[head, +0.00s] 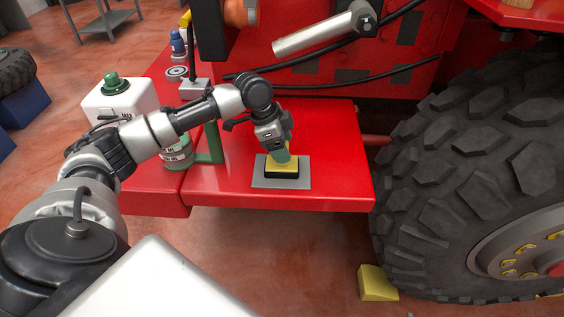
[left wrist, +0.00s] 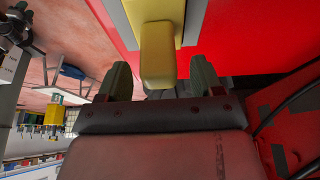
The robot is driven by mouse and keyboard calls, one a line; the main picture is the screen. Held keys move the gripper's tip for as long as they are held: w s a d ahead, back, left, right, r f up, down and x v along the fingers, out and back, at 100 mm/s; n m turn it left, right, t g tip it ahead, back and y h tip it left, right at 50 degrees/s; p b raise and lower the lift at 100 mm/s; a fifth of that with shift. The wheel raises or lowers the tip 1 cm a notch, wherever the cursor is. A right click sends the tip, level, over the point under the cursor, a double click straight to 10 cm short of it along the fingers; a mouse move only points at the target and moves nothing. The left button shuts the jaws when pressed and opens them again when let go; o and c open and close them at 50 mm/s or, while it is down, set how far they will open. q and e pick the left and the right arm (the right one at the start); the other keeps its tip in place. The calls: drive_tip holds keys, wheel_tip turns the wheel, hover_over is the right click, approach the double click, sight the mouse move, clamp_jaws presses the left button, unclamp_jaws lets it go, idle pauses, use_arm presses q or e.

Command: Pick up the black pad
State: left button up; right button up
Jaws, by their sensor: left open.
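The black pad (head: 283,175) is a low black block with a yellow upper part. It rests on a grey plate (head: 259,183) on the red truck step. My left gripper (head: 281,155) points down at the pad, with its green fingertips at the yellow part and hiding some of it. In the left wrist view, the yellow part (left wrist: 158,52) reaches between the two open green fingers (left wrist: 161,80), with a gap showing on each side. The black sides do not show clearly there. My right gripper is not in view.
The red step (head: 335,165) is clear to the right of the plate. A green bracket (head: 212,145), a green can (head: 177,153) and a white container (head: 120,100) stand left. A large tyre (head: 450,160) is at the right, with a yellow chock (head: 377,284) on the floor.

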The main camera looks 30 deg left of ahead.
use_arm(q)
drive_tip(key=shift+x, duration=0.85)
drive_tip(key=shift+c, duration=0.3)
clamp_jaws()
drive_tip(key=shift+r, duration=0.15)
drive_tip(key=shift+r, duration=0.55)
wheel_tip(320, 180, up, 3)
drive_tip(key=shift+f, duration=0.15)
drive_tip(key=s+d+r, duration=0.1)
drive_tip(key=s+r, duration=0.2)
drive_tip(key=s, duration=0.2)
drive_tip(key=s+d+r+b, duration=0.1)
drive_tip(key=s+r, duration=0.3)
drive_tip(key=s, duration=0.2)
drive_tip(key=shift+s+d, duration=0.2)
drive_tip(key=shift+d, duration=0.05)
